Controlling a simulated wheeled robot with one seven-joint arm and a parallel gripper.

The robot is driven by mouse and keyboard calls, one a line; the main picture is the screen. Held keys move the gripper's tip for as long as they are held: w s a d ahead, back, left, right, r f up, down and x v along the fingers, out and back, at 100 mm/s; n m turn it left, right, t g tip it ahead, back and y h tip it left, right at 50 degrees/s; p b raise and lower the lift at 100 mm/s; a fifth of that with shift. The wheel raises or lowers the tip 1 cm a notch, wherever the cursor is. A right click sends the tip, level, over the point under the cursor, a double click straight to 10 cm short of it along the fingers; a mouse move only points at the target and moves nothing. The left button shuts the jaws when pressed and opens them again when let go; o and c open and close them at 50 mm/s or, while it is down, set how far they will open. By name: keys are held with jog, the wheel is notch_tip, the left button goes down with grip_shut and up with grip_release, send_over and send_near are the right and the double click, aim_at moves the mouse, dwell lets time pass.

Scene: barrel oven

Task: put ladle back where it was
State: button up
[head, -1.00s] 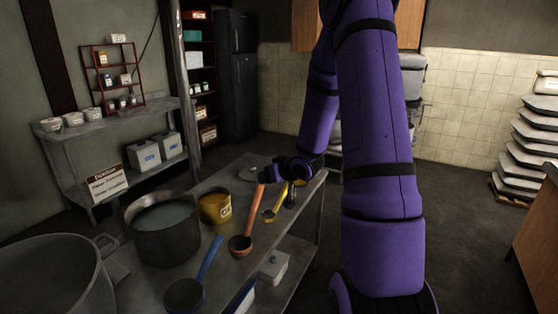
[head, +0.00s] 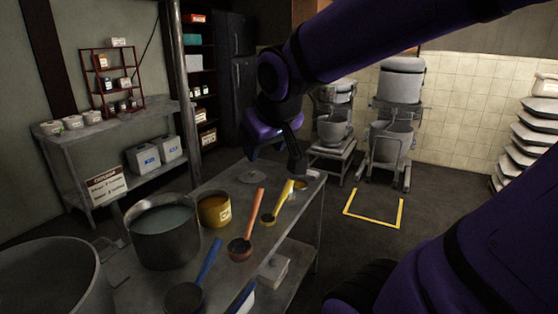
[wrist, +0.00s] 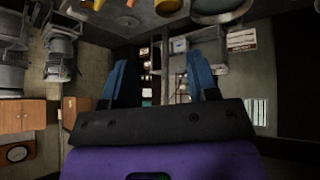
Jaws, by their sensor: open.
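Three ladles lie on the metal table (head: 300,205) in the head view. The blue ladle (head: 208,260) is nearest, the orange ladle (head: 253,222) is in the middle, and the yellow ladle (head: 281,202) lies farther back. The pictures do not show which one the task means. My gripper (head: 297,165) is above the far end of the table, beyond the yellow ladle and apart from it. In the wrist view its two blue fingers (wrist: 160,80) are spread with nothing between them. The ladles are not clear there, only bits of orange and yellow at the top edge.
A large pot of liquid (head: 163,230) and a yellow container (head: 214,209) stand left of the ladles. A bigger pot (head: 60,280) is at the near left. Mixers (head: 392,130) stand at the back. The floor right of the table is open.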

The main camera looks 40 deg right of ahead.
jog(key=s+a+r+n+g+y, duration=0.1)
jog(key=s+a+y, duration=0.1)
jog(key=s+a, duration=0.3)
jog(key=s, duration=0.4)
jog(key=shift+s+r, duration=0.2)
jog(key=shift+s, duration=0.2)
dwell(0.4)
